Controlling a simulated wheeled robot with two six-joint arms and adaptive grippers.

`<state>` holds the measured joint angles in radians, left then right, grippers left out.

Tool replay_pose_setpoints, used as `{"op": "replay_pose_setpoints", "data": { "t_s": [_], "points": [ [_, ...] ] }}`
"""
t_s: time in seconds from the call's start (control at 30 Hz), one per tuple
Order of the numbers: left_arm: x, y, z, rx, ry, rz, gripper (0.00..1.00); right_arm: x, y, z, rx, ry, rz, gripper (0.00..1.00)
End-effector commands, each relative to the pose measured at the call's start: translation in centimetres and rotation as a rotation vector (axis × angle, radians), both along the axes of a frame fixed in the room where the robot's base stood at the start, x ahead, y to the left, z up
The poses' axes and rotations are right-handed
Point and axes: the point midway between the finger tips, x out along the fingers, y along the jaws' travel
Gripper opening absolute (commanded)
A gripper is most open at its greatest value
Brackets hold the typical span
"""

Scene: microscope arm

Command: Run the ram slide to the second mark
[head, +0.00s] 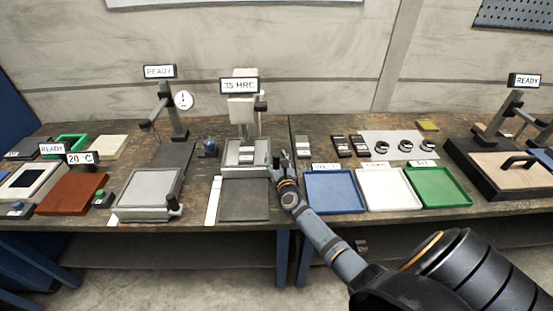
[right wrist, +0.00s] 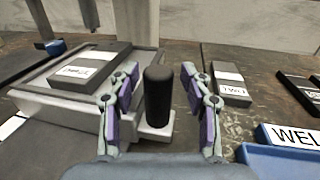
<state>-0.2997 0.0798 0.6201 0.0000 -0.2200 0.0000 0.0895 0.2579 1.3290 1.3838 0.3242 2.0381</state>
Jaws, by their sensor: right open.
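The slide (head: 230,160) is a grey metal carriage at the foot of the centre instrument, whose display (head: 239,86) seems to read "35 HRC". In the right wrist view the slide (right wrist: 45,103) carries a dark block with a white label (right wrist: 75,72). An upright black handle (right wrist: 158,95) stands on a small grey foot at the slide's right corner. My right gripper (head: 277,163) is at that corner; in its wrist view the gripper (right wrist: 160,110) is open, with one finger on each side of the handle. I see clear gaps beside the handle. My left gripper is out of view.
A loose dark block labelled "TWO" (right wrist: 230,85) lies right of my gripper. Blue (head: 334,191), white (head: 388,188) and green (head: 437,187) trays stand to the right. A dark mat (head: 245,200) lies in front of the slide. Another instrument (head: 150,190) with a black handle stands left.

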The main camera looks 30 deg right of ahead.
Motion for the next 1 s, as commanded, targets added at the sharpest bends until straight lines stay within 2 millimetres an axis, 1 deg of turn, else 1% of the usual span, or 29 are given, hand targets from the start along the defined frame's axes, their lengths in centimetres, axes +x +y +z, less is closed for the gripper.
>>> {"op": "replay_pose_setpoints", "data": {
  "t_s": [0.07, 0.17, 0.27, 0.4, 0.5, 0.6, 0.73, 1.0],
  "points": [
    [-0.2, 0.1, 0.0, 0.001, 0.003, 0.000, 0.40, -0.2, 0.1, 0.0, 0.000, 0.000, 0.000, 0.48],
    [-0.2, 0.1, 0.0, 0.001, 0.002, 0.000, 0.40, -1.2, 0.5, -0.1, 0.001, 0.001, 0.001, 0.48],
    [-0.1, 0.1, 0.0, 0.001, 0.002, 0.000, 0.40, -3.3, 1.2, -0.2, 0.002, 0.002, 0.002, 0.48],
    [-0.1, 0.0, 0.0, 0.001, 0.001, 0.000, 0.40, -6.6, 2.4, -0.2, 0.002, 0.003, 0.002, 0.48],
    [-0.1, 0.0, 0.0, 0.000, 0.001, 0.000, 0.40, -8.7, 3.2, -0.1, 0.001, 0.003, 0.000, 0.48],
    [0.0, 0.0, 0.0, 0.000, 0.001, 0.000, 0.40, -10.1, 3.8, -0.1, 0.001, 0.003, 0.001, 0.48],
    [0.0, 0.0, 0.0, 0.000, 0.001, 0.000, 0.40, -11.1, 4.1, -0.1, 0.000, 0.001, 0.000, 0.48],
    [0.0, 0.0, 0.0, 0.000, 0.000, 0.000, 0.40, -11.3, 4.1, 0.0, 0.000, 0.000, -0.001, 0.48]
  ]
}}
